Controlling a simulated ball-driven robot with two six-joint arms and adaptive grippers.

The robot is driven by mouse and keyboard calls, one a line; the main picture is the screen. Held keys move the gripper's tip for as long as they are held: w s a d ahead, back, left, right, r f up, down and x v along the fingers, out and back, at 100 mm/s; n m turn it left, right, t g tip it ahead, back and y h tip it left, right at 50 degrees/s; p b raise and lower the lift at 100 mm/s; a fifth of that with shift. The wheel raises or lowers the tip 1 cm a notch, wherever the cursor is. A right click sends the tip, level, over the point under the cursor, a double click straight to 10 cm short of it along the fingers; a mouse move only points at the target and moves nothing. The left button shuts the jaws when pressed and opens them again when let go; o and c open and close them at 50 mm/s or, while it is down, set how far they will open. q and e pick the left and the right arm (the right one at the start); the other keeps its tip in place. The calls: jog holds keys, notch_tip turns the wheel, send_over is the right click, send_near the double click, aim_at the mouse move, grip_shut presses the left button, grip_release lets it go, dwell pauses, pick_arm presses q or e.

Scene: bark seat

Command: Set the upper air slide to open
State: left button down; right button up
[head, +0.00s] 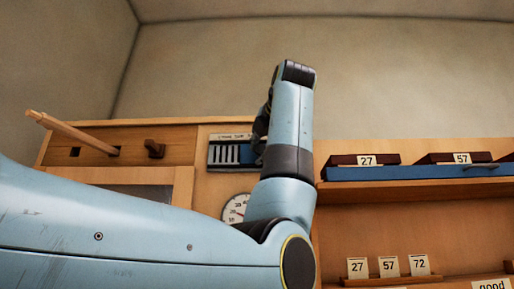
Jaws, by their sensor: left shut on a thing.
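The upper air slide (228,155) appears to be the dark blue slotted vent on the wooden wall panel, with a row of pale upright bars. A small label (231,136) sits above it, too small to read surely. My left gripper (262,125) is at the right end of the vent, mostly hidden behind my own wrist. Only a dark part of it shows. It is shut, seemingly on the slide's grip, which my wrist hides. I cannot tell the slide's exact setting. My right gripper is out of view.
A round dial (235,208) is below the vent.

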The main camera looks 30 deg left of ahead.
pick_arm(q)
jog(key=shift+d+f, duration=0.1)
jog(key=shift+f, duration=0.1)
jog(key=c, duration=1.1)
grip_release()
jog(key=shift+w+d, duration=0.15)
jog(key=shift+o, duration=0.5)
jog(key=shift+r, duration=0.1)
jog(key=v, duration=0.7)
jog(key=shift+s+d, duration=0.2)
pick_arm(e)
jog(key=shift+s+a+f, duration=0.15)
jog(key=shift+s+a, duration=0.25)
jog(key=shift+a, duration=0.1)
